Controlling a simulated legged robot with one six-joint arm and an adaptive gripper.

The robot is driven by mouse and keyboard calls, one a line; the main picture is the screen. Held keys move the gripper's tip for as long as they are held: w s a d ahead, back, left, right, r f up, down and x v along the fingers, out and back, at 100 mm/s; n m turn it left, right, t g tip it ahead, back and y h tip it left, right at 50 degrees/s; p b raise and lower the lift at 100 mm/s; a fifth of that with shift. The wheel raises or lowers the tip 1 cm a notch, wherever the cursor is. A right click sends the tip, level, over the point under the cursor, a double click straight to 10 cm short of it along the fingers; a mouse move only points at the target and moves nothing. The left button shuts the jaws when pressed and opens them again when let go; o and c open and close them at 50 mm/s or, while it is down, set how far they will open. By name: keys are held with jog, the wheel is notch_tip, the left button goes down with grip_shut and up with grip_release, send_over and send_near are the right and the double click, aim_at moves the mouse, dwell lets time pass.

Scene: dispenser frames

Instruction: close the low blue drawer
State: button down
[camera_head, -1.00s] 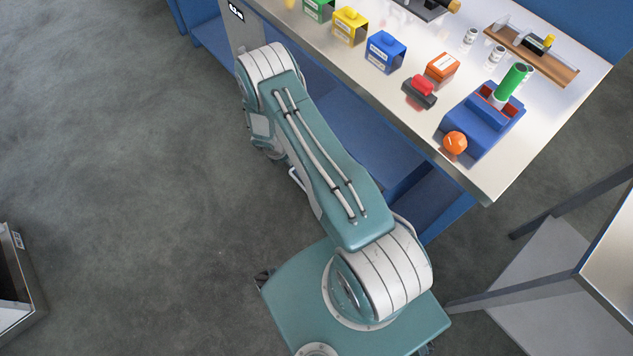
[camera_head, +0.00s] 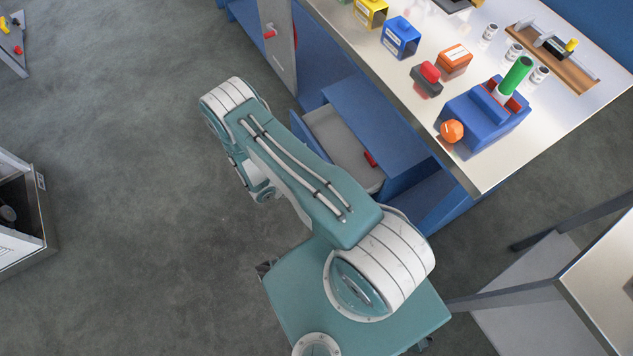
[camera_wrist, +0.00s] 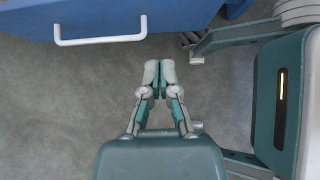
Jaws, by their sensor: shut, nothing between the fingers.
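The low blue drawer (camera_head: 301,131) stands open under the workbench in the head view, partly hidden behind my arm. Its pale grey inside shows, with a small red object (camera_head: 370,159) in it. In the wrist view the blue drawer front (camera_wrist: 180,12) crosses the top, with a white bar handle (camera_wrist: 100,41) on it. My gripper (camera_wrist: 159,66) is shut and empty over the floor. It is apart from the handle, below and to the right of it in that picture. The fingers are hidden in the head view.
The workbench top (camera_head: 440,130) carries several coloured boxes, a blue dispenser (camera_head: 487,112) and an orange knob (camera_head: 452,131). A grey door panel (camera_head: 279,45) with a red handle stands left of the drawer. A grey table (camera_head: 600,270) stands at right.

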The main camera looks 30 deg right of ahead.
jog(key=d+r+x, duration=0.2)
jog(key=x, duration=0.9)
jog(key=shift+d+f, duration=0.2)
jog(key=shift+d, duration=0.15)
jog(key=d, duration=1.4)
jog(key=shift+w+d, duration=0.3)
jog(key=shift+d, duration=0.1)
